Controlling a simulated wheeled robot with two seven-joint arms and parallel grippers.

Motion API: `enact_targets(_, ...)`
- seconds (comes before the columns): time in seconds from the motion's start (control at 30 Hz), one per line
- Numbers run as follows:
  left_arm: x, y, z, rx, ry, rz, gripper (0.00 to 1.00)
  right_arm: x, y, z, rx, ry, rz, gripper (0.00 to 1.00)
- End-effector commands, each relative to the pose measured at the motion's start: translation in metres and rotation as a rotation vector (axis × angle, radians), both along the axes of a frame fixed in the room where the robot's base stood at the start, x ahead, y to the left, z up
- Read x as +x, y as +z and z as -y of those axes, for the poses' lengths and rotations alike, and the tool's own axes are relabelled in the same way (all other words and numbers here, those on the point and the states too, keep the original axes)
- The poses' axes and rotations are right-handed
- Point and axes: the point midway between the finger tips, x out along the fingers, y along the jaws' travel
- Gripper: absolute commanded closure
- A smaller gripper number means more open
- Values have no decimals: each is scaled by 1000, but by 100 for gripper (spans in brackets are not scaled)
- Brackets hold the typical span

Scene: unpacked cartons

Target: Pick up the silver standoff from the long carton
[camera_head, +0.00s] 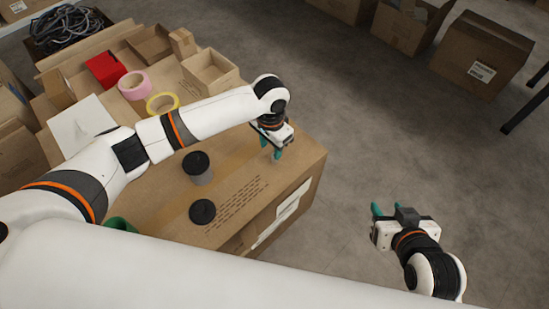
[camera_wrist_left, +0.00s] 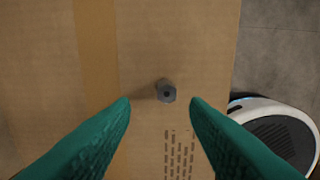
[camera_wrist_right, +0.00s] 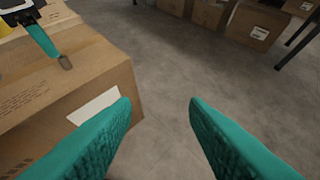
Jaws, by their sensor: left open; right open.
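The silver standoff (camera_wrist_left: 166,92) is a small grey piece with a dark hole in its end, standing on the long carton (camera_head: 290,165). In the left wrist view it lies between and just beyond the open fingertips of my left gripper (camera_wrist_left: 160,102). In the head view my left gripper (camera_head: 272,151) hangs over the carton's right end, and I cannot make out the standoff there. The right wrist view shows the standoff (camera_wrist_right: 65,62) close by a left fingertip. My right gripper (camera_head: 391,208) is open and empty, right of the carton, over the floor.
A black-lidded grey canister (camera_head: 198,168) and a black round lid (camera_head: 202,211) are on the carton. Farther back are yellow tape (camera_head: 162,104), pink tape (camera_head: 134,85), a red box (camera_head: 105,69) and an open small box (camera_head: 210,71).

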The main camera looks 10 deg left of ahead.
Motion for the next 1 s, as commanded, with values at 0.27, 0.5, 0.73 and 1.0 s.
enact_targets(0.27,2,-26,8,0,0,0,58,35,36,-16,72,22,308,59)
enact_targets(0.5,2,-45,9,1,0,1,58,50,69,-25,124,35,524,59)
enact_targets(0.73,1,-48,9,0,-1,1,58,52,79,-27,136,39,574,59)
enact_targets(1.0,1,-47,9,1,-1,1,81,51,78,-27,135,38,571,59)
